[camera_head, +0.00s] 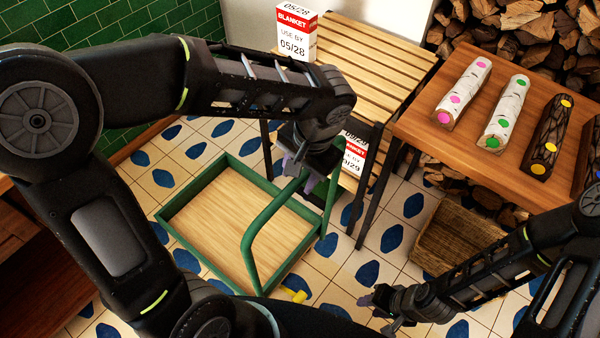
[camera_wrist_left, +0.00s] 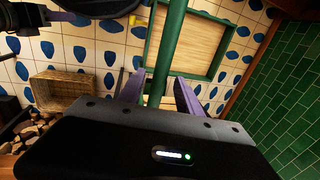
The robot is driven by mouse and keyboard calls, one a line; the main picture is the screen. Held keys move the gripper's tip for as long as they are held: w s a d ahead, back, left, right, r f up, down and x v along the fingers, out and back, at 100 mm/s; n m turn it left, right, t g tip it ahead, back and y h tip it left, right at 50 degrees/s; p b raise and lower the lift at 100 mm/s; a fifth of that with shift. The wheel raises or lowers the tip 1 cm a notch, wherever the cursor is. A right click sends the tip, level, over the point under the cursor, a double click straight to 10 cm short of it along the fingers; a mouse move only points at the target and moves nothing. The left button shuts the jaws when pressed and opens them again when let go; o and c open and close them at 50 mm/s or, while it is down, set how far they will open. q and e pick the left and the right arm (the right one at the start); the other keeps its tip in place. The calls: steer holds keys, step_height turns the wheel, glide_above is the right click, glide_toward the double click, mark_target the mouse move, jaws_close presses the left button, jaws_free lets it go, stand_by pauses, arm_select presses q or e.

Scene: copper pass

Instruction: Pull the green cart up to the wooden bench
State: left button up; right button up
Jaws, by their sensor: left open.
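The green cart (camera_head: 178,226) has a pale wooden deck and stands on the tiled floor at centre left. Its green tubular handle (camera_head: 262,217) rises at the cart's right side; it also crosses the left wrist view (camera_wrist_left: 167,50). My left gripper (camera_head: 300,172) is open at the handle, with its purple fingers on either side of the bar in the left wrist view (camera_wrist_left: 160,92). Whether they touch it is unclear. The slatted wooden bench (camera_head: 376,62) stands behind and right of the cart. My right gripper (camera_head: 380,312) looks open and empty above the floor, right of the cart.
A blanket box (camera_head: 296,38) stands on the slatted bench, another (camera_head: 352,158) below. A wooden table (camera_head: 455,120) with several logs stands right. A wicker basket (camera_head: 455,240) and stacked firewood (camera_head: 535,35) are near it. A yellow piece (camera_head: 294,295) shows at the cart's near corner.

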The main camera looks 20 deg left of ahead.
arm_select(q)
step_height(320, 180, up, 8)
steer(key=d, duration=0.1)
steer(key=shift+s+d+f+p, duration=0.2)
steer(key=shift+s+d+p, duration=0.05)
steer(key=shift+p, duration=0.1)
steer(key=shift+s, duration=0.1)
stand_by(0.5)
